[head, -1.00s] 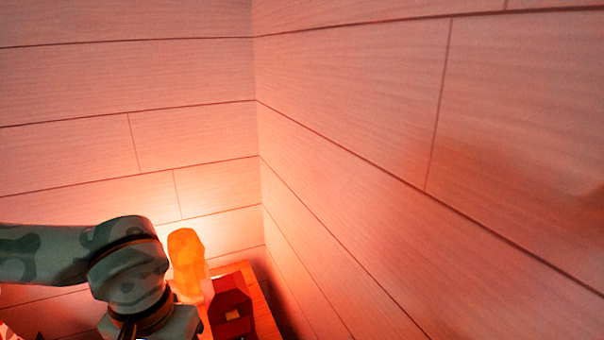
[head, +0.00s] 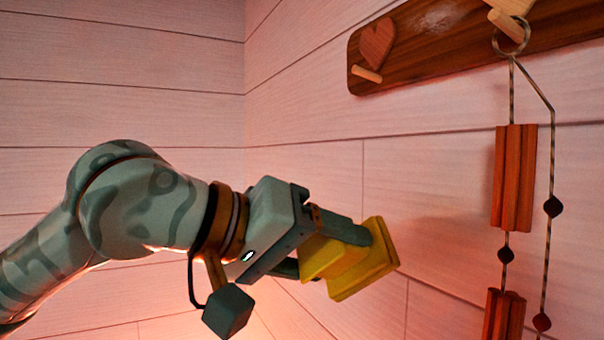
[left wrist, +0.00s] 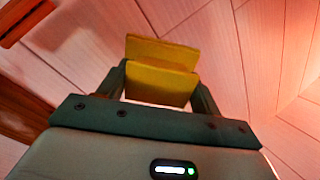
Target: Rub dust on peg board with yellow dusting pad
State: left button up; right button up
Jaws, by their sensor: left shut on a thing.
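The dark wooden peg board (head: 440,50) is on the right wall at the upper right of the head view, with a heart (head: 378,43) and light pegs on it. Any dust on it is hard to make out. My left gripper (head: 335,250) is shut on the yellow dusting pad (head: 365,268), below and left of the board and apart from it. In the left wrist view the pad (left wrist: 160,70) sits between the two fingers (left wrist: 160,85). My right gripper is not in view.
A hanging string with wooden blocks (head: 514,178) and dark beads hangs from a ring on a peg at the right. The plank wall (head: 420,180) between pad and board is bare.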

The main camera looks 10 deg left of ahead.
pick_arm(q)
notch_tip(320, 180, up, 26)
jog(key=s+a+t+h+p, duration=0.2)
jog(key=s+h+p, duration=0.15)
jog(key=p, duration=0.75)
jog(key=p+x, duration=0.2)
jog(key=x, duration=0.5)
jog(key=shift+w+a+f, duration=0.2)
jog(key=shift+w+d, duration=0.1)
jog(key=shift+d, duration=0.1)
jog(key=shift+w+d, duration=0.45)
jog(key=shift+d, duration=0.1)
